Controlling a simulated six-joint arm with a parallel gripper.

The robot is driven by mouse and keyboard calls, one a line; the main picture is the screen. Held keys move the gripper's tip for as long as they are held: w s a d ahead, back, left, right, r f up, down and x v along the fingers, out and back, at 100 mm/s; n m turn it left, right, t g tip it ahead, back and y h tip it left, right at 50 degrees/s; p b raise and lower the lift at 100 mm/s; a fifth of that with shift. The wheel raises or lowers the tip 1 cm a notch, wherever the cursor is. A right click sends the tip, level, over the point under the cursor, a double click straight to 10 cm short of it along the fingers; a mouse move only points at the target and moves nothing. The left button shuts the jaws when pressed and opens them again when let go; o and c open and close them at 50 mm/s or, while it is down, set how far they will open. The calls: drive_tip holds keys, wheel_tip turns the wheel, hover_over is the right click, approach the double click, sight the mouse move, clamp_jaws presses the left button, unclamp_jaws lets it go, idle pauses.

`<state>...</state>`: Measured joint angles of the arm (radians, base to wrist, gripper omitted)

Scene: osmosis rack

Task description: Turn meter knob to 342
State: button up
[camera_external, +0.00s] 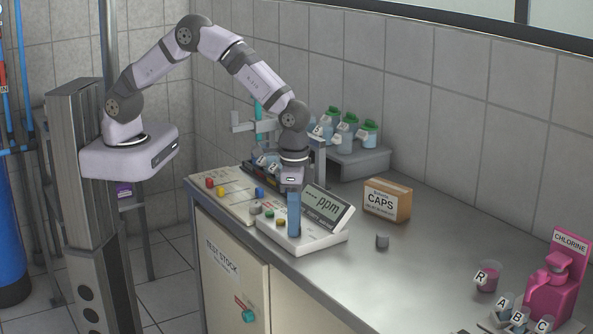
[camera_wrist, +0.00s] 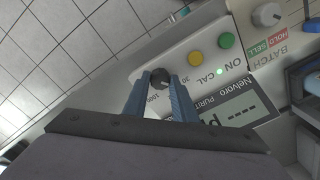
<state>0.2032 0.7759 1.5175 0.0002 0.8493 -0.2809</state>
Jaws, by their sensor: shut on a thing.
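The white meter (camera_external: 315,240) stands near the front edge of the counter, its tilted display (camera_external: 326,207) reading "---- ppm". The wrist view shows its dark round knob (camera_wrist: 160,77), with printed scale marks beside it that look like 1000 and 30. My gripper (camera_external: 293,233) reaches down onto the meter from above. In the wrist view its blue fingers (camera_wrist: 160,82) are closed on the knob, one on each side. In the external view the fingers hide the knob. The knob's pointer direction cannot be made out.
Yellow (camera_wrist: 194,59) and green (camera_wrist: 225,40) buttons and a lit green lamp sit beside the knob. A batch panel (camera_external: 232,190) with coloured buttons adjoins the meter.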

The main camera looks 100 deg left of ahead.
drive_tip(key=m, duration=0.4)
drive_tip(key=shift+r, duration=0.1)
drive_tip(key=shift+w+m, duration=0.1)
drive_tip(key=shift+m, duration=1.5)
drive_tip(key=o, duration=1)
drive_tip(key=shift+o, duration=0.2)
drive_tip(key=shift+r+b, duration=0.1)
drive_tip(key=shift+b, duration=0.25)
drive_tip(key=shift+r+b, duration=1.05)
drive_tip(key=shift+r, duration=2.55)
